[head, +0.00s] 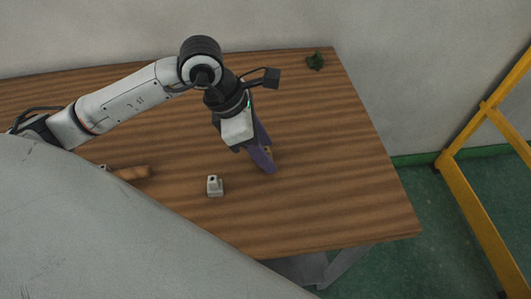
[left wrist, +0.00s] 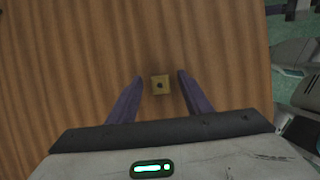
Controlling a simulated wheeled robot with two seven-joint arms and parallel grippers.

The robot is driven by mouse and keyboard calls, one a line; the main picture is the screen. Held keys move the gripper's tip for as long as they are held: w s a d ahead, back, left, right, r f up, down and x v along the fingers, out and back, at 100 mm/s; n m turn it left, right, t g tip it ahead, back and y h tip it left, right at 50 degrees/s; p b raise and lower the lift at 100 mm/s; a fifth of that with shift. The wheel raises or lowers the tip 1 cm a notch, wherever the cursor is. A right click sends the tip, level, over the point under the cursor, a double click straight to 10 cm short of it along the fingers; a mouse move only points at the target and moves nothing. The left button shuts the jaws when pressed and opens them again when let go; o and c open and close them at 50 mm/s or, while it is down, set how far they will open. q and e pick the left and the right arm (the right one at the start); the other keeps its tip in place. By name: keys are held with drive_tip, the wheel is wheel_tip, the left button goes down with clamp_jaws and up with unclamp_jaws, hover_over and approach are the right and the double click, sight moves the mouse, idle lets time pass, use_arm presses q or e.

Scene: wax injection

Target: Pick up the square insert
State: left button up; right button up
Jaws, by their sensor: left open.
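The square insert (left wrist: 160,84) is a small yellow-brown block with a dark hole on top. In the left wrist view it lies on the wooden table between the two purple fingers of my left gripper (left wrist: 158,82), with a gap on each side. In the head view the left gripper (head: 265,160) points down over the table, and only a sliver of the insert (head: 269,150) shows beside a finger. The left gripper is open and empty. My right gripper is not in view.
A grey-white block (head: 215,187) with a raised top stands left of the gripper on the table (head: 330,170). A brown wooden-looking piece (head: 132,173) lies farther left. A yellow frame (head: 465,190) stands right of the table.

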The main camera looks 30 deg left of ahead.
sight(266, 148)
use_arm(q)
drive_tip(key=shift+d+f, duration=0.1)
drive_tip(key=shift+f, duration=0.15)
clamp_jaws()
wheel_tip(266, 148, up, 9)
drive_tip(key=shift+w, duration=0.1)
drive_tip(key=shift+r, duration=0.55)
drive_tip(key=s+f+m+g+y, duration=0.1)
drive_tip(key=m+g, duration=0.1)
drive_tip(key=m, duration=0.6)
drive_tip(key=s+f+m+g+y, duration=0.1)
drive_tip(key=s+m+g, duration=0.1)
drive_tip(key=m, duration=0.7)
drive_tip(key=s+f+m+g+y, duration=0.1)
drive_tip(key=f+m+g, duration=0.1)
drive_tip(key=m, duration=0.6)
drive_tip(key=shift+s+g+y, duration=0.15)
drive_tip(key=shift+g+y, duration=0.15)
drive_tip(key=shift+g, duration=0.3)
